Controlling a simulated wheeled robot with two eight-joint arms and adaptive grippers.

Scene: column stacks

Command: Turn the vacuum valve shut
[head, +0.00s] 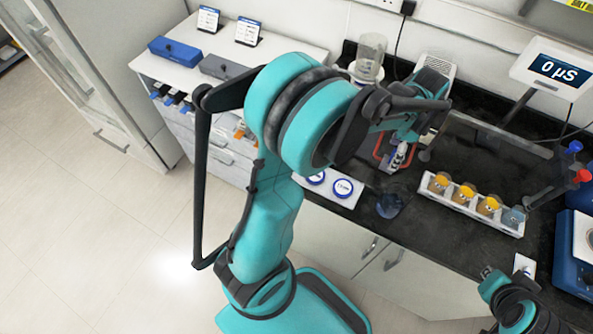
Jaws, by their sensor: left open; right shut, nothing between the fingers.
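I cannot pick out the vacuum valve with certainty. My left arm reaches across the middle of the picture, and its gripper (418,138) hangs open over the back of the dark bench. Just below it is a small white upright part (398,157) with a dark band, by a red-edged base (381,158). The arm and gripper hide much of that spot, and I cannot tell whether they touch the part. My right gripper (487,272) is at the lower right, shut and empty, near the bench's front edge.
A glass vessel (369,58) stands behind my arm.

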